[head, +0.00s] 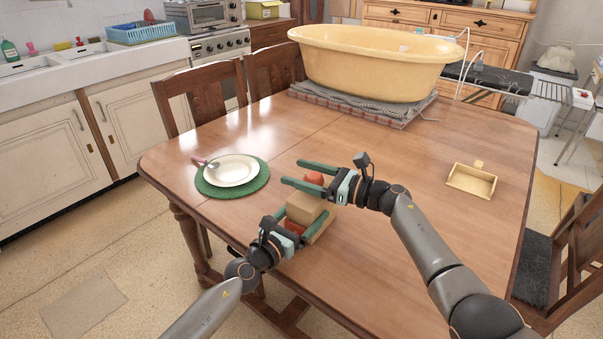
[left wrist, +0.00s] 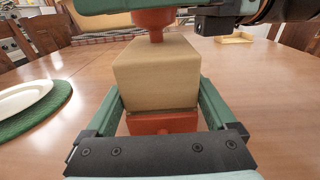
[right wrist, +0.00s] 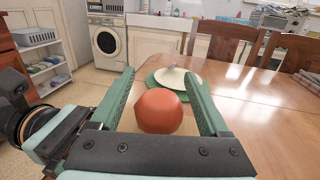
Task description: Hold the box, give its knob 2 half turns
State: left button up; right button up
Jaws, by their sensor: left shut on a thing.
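The tan box (head: 305,208) stands upright on the table near its front edge. It also shows in the left wrist view (left wrist: 155,78), above a red-orange base (left wrist: 162,122). Its red-orange knob (head: 314,178) is on top and also shows in the right wrist view (right wrist: 163,111). My left gripper (head: 300,217) is shut on the box, one finger along each side. My right gripper (head: 292,172) is open above the box. Its fingers lie on both sides of the knob, with a visible gap at each side in the right wrist view.
A white plate (head: 232,170) with a utensil lies on a green mat (head: 205,186) left of the box. A small yellow tray (head: 470,181) is at the right. A big yellow tub (head: 370,65) stands on folded cloth at the back. The middle of the table (head: 390,150) is clear.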

jog(key=c, duration=1.2)
jog(key=shift+w+d+f+m+t+h, duration=0.1)
jog(key=shift+w+d+m+t+h, duration=0.15)
jog(key=shift+m+t, duration=0.35)
jog(key=shift+w+d+m+t+h, duration=0.1)
jog(key=shift+w+m+t+h, duration=0.05)
jog(key=shift+m+t+h, duration=0.9)
jog(key=shift+w+d+m+t+h, duration=0.15)
jog(key=shift+m+t+h, duration=0.6)
jog(key=shift+t, duration=0.5)
jog(key=o, duration=1.4)
jog(key=shift+a, duration=0.15)
jog(key=shift+s, duration=0.1)
jog(key=shift+v, duration=6)
